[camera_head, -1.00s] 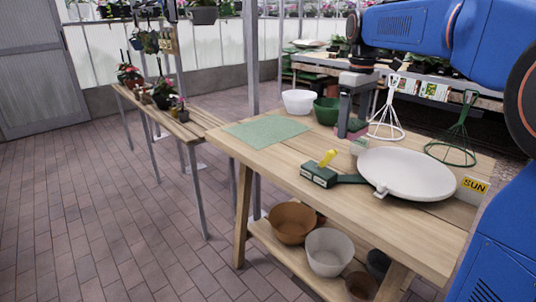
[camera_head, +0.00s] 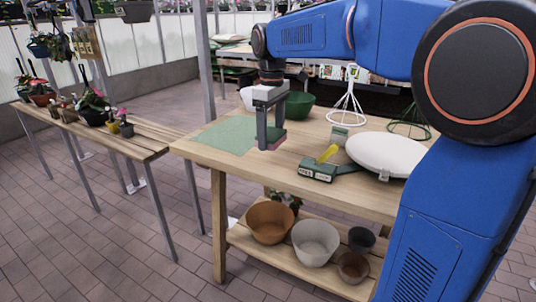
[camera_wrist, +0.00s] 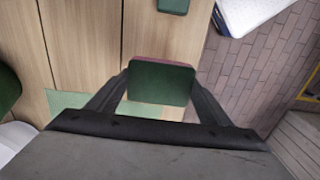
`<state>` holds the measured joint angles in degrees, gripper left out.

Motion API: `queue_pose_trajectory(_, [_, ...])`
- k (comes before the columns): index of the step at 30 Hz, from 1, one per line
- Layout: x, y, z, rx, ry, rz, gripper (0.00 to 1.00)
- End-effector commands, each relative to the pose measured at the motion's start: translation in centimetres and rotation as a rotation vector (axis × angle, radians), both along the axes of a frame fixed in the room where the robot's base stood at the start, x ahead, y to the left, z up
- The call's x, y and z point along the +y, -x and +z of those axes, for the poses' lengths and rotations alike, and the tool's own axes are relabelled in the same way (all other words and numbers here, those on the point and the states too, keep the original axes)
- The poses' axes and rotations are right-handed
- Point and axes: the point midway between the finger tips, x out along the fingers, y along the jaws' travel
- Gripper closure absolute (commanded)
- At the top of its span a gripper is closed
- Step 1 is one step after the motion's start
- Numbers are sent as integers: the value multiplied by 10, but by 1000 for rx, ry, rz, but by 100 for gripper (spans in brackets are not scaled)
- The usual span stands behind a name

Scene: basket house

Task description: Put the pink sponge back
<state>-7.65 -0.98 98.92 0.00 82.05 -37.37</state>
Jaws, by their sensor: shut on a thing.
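My gripper (camera_head: 270,142) is shut on the pink sponge (camera_head: 280,135), over the wooden workbench (camera_head: 330,190). In the wrist view the sponge (camera_wrist: 160,82) sits between the two fingers, its dark green face towards the camera and a thin pink edge along its far side. In the head view the fingers hide part of it, and I cannot tell how far it is above the bench. A flat pale green mat (camera_head: 222,137) lies just left of my gripper. It also shows in the wrist view (camera_wrist: 66,99).
A white bowl (camera_head: 246,98) and a green bowl (camera_head: 299,108) stand behind my gripper. Several pots stand on the lower shelf (camera_head: 265,250).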

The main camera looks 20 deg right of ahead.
Motion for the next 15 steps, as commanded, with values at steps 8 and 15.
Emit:
queue_pose_trajectory(8, [0,0,-27,0,0,0,52])
queue_pose_trajectory(15, [0,0,-53,4,1,0,52])
